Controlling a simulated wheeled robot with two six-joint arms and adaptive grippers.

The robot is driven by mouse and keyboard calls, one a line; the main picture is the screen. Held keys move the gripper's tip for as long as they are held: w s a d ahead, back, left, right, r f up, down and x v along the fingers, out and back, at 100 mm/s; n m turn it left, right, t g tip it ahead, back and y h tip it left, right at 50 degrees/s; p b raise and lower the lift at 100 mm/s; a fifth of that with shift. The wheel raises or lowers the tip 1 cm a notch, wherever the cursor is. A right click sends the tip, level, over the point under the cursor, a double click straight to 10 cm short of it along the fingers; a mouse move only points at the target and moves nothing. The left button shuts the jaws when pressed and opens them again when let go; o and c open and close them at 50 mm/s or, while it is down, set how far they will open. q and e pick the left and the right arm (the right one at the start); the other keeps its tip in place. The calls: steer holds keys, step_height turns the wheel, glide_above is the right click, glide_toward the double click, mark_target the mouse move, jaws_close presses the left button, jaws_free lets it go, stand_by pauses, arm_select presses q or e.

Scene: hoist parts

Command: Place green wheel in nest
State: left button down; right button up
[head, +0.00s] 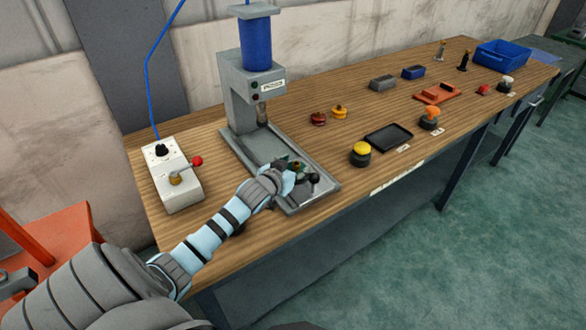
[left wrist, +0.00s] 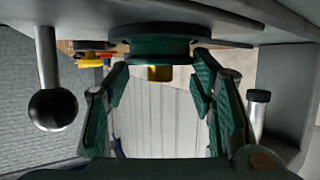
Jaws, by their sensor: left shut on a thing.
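The green wheel (left wrist: 160,45) is between the fingertips of my left gripper (left wrist: 158,68), with a brass hub stub showing below its rim. In the head view my left gripper (head: 287,172) is shut on the wheel over the front part of the grey press base (head: 262,147). The gripper hides most of the wheel and what lies under it. I cannot make out the nest or whether the wheel touches it. The press (head: 250,85) with its blue cylinder stands behind the gripper. My right gripper is not in view.
A ball-ended lever (left wrist: 52,108) is close left of the fingers in the wrist view. A control box (head: 172,175) with a red-knobbed lever stands left of the press. Red (head: 318,118) and yellow (head: 339,111) wheels, a yellow-topped button (head: 361,153) and a black tray (head: 389,137) are to the right.

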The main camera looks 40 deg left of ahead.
arm_select(q)
steer(key=c, duration=1)
jaws_free()
steer(key=p+v, duration=0.3)
steer(key=v, duration=0.9)
